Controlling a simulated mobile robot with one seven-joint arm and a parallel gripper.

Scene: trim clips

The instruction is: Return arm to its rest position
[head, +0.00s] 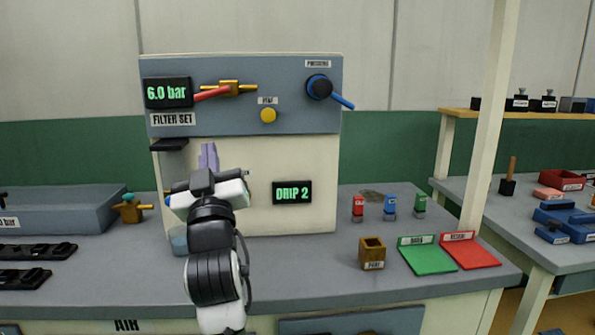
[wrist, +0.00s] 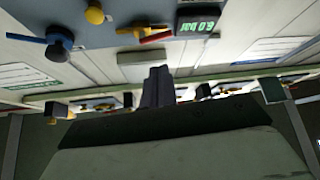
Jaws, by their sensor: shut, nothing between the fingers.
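My gripper (head: 208,157) is raised in front of the cream machine panel (head: 250,165), left of its middle. Its fingers point up and are shut with nothing between them.
A "6.0 bar" display (head: 168,92), a red-handled valve (head: 229,88), a yellow button (head: 268,115) and a blue knob (head: 319,87) are on the panel. Small coloured blocks (head: 390,207), a brown box (head: 372,253), a green tray (head: 428,257) and a red tray (head: 470,252) stand right.

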